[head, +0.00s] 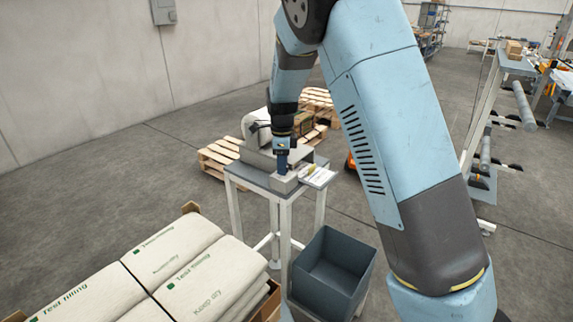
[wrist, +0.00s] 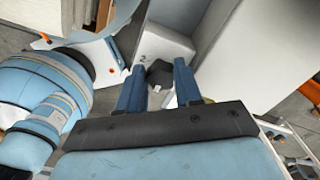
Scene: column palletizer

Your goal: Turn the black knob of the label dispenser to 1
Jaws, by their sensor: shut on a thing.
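The black knob (wrist: 159,74) shows in the wrist view between the two blue fingers of my gripper (wrist: 158,88), which are shut on it. A small white mark is on the knob's near side. A printed "2" is on the pale dispenser face (wrist: 166,45) just up and left of the knob. Other numbers are hidden or too small to read. In the head view my gripper (head: 282,165) points down at the grey label dispenser (head: 262,158) on a small table (head: 250,177). The knob is hidden there.
A dark grey bin (head: 335,265) stands below the table's right side. White sacks (head: 160,275) fill the front left. Wooden pallets (head: 222,157) lie behind the table. A white sheet or pad (head: 318,176) lies on the table's right end.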

